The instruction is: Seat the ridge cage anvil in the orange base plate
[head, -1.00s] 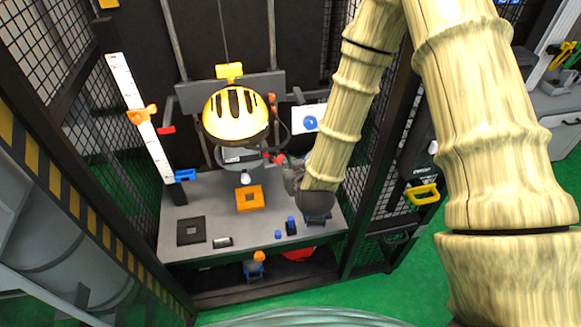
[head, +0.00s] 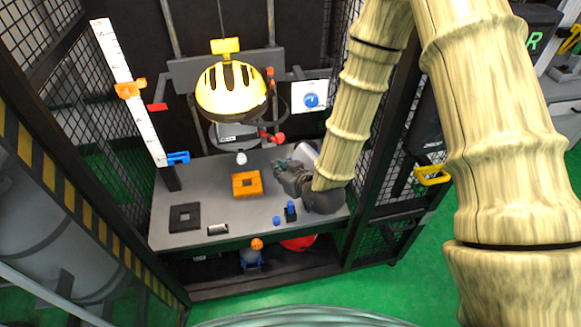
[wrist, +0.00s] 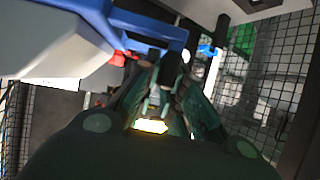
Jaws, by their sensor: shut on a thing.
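My gripper (head: 284,172) is low over the right part of the grey table, pointing left. It is shut on the ridge cage anvil, a pale grey body (head: 307,153) partly hidden behind my wrist. In the wrist view the anvil's grey block (wrist: 50,48) and blue frame (wrist: 155,30) fill the upper left, and the frame reaches to my dark green fingers (wrist: 165,105). The orange base plate (head: 247,184), a square with a central opening, lies on the table left of my gripper, apart from it. The anvil's underside is hidden.
A yellow helmet (head: 230,92) hangs above and behind the orange plate. A black square plate (head: 184,218) lies at the table's left. Small blue pieces (head: 290,210) stand near the front edge. A white ruler post (head: 128,90) stands left. Mesh walls close both sides.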

